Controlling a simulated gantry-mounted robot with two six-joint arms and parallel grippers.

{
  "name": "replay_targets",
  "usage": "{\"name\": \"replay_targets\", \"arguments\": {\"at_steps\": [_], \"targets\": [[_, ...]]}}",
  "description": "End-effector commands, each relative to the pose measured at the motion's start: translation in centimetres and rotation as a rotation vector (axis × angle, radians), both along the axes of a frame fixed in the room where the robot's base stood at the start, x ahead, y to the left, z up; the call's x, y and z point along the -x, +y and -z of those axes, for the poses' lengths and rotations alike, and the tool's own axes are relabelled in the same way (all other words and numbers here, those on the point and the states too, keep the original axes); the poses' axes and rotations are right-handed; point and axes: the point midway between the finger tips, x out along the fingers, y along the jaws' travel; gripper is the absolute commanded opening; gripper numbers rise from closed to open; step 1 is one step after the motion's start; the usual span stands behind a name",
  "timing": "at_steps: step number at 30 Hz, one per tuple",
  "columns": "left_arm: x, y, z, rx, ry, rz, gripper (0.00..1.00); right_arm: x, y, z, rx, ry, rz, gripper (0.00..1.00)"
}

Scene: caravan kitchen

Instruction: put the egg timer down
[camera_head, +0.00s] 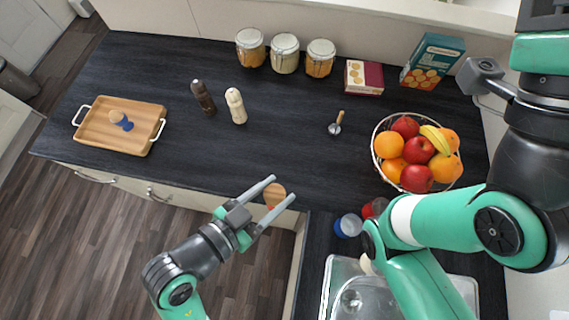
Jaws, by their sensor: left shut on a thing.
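My left gripper (280,189) is shut on a small round thing with a wooden top and a reddish lower part, which I take to be the egg timer (274,194). It sits between the two grey fingers, near the counter's front edge. Its underside is hidden, so I cannot tell if it touches the counter. A similar small piece with a wooden part and a blue part (122,121) lies on the wooden tray (93,139) at the left. My right arm comes in from the right; its gripper is not in view.
The middle of the dark counter (285,130) is clear. Dark and pale mills (236,106), several jars (285,54), boxes (364,77), a small metal utensil (336,125) and a fruit basket (378,148) stand around it. Blue and red cups (349,226) stand by the sink (341,270).

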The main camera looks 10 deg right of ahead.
Motion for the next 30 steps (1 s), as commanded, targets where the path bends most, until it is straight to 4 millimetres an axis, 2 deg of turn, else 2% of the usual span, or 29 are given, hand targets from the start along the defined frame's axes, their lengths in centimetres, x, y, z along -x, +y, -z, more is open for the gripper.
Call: {"name": "replay_targets", "arguments": {"at_steps": [5, 14, 15, 18, 21, 27, 30], "targets": [[-1.5, 0.0, 0.7, 0.0, 0.0, -0.001, 0.0, 0.0, 0.0, 0.4, 0.0, 0.0, 0.0, 0.86], [-9.7, 0.0, 4.6, 0.002, 0.002, -0.001, 0.0, 0.0, 0.0, 2.3, 0.0, 0.0, 0.0, 0.86], [-10.4, 0.0, 5.9, 0.0, 0.004, 0.0, 0.0, 0.0, 0.0, 2.7, 0.0, 0.0, 0.0, 0.86], [-12.0, 0.0, 7.9, 0.001, 0.002, 0.0, 0.0, 0.0, 0.0, 3.4, 0.0, 0.0, 0.0, 0.86], [-13.1, 0.0, 9.0, 0.001, 0.0, 0.001, 0.0, 0.0, 0.0, 3.8, 0.0, 0.0, 0.0, 0.86], [-13.7, 0.0, 9.5, 0.0, -0.002, 0.002, 0.0, 0.0, 0.0, 3.9, 0.0, 0.0, 0.0, 0.86], [-14.1, 0.0, 11.0, 0.001, 0.002, 0.0, 0.0, 0.0, 0.0, 4.5, 0.0, 0.0, 0.0, 0.86]]}}
